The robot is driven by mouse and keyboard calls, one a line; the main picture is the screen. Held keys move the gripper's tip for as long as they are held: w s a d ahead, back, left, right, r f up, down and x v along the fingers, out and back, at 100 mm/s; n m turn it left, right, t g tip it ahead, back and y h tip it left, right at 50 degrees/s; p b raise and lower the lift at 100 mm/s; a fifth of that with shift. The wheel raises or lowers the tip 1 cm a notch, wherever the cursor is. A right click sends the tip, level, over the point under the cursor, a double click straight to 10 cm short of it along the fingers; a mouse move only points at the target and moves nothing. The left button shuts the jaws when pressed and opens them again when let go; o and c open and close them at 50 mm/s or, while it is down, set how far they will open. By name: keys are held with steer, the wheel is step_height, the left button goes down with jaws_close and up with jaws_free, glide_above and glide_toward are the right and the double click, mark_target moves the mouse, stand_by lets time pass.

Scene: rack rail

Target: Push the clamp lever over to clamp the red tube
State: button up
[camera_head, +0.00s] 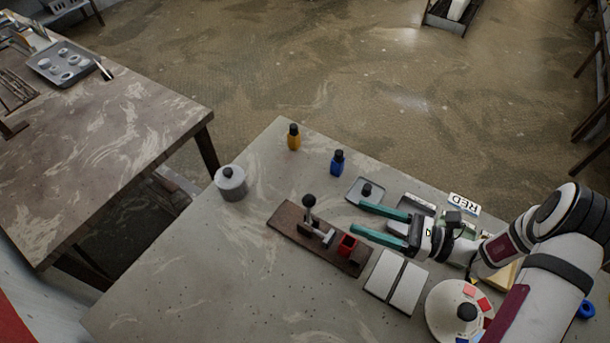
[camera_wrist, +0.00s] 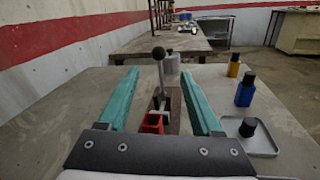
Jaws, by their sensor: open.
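The clamp lever (camera_head: 309,211) stands roughly upright with a black ball knob on a brown wooden base (camera_head: 285,221). The red tube (camera_head: 347,245) is a short square piece with a dark opening, at the right part of the same base. My gripper (camera_head: 357,216) is open and empty, its teal fingers pointing left toward the lever and apart from it. In the wrist view the lever (camera_wrist: 161,76) shows ahead, in the gap between the fingers of my gripper (camera_wrist: 158,72). The red tube (camera_wrist: 152,123) shows nearer, also between the fingers.
A grey lidded canister (camera_head: 231,184) stands left of the base. A yellow bottle (camera_head: 293,138), a blue bottle (camera_head: 337,163) and a small tray (camera_head: 361,186) lie behind. Pale plates (camera_head: 395,281) and a round dial (camera_head: 462,315) are at the front right. The table's front left is clear.

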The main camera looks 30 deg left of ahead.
mark_target(309, 212)
steer(key=s+a, duration=0.3)
steer(key=a, duration=1.2)
steer(key=shift+s+a, duration=0.1)
jaws_close()
stand_by(0.7)
